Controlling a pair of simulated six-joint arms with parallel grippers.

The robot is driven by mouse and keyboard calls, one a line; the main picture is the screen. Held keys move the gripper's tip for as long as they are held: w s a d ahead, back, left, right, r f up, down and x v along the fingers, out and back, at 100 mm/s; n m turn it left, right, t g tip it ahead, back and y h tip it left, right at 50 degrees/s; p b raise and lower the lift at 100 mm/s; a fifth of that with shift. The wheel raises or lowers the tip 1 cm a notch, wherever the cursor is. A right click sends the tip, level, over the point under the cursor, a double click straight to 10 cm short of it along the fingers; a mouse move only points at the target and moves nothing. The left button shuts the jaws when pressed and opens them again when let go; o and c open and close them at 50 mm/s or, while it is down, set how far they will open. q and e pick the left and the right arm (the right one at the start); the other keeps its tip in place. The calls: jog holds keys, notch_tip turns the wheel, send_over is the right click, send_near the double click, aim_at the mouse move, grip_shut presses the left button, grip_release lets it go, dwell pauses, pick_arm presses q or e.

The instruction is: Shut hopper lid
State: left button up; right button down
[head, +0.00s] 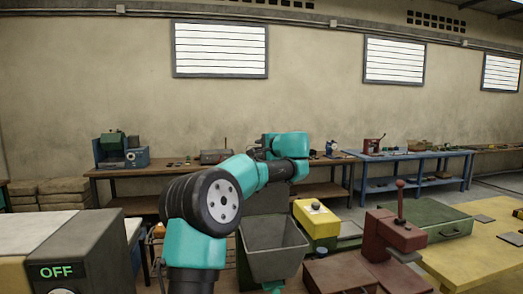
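The grey hopper (274,262) stands at the lower middle of the head view, with its wide mouth open upward. A darker grey panel (265,200), which looks like its lid, stands raised behind the mouth, partly covered by my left arm. My teal and black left arm rises from the bottom and bends over near the top of this panel. My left gripper (257,153) is small and dark at the arm's far end; its fingers do not show clearly, and I cannot tell whether it touches the lid. My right gripper is not in view.
A grey box with an OFF display (57,271) stands at the left. A dark red press (390,240), a yellow box (317,221) and a green case (430,217) stand right of the hopper. Workbenches line the back wall.

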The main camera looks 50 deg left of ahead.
pick_arm(q)
grip_shut()
dwell(0.3)
jog(key=shift+d, duration=0.2)
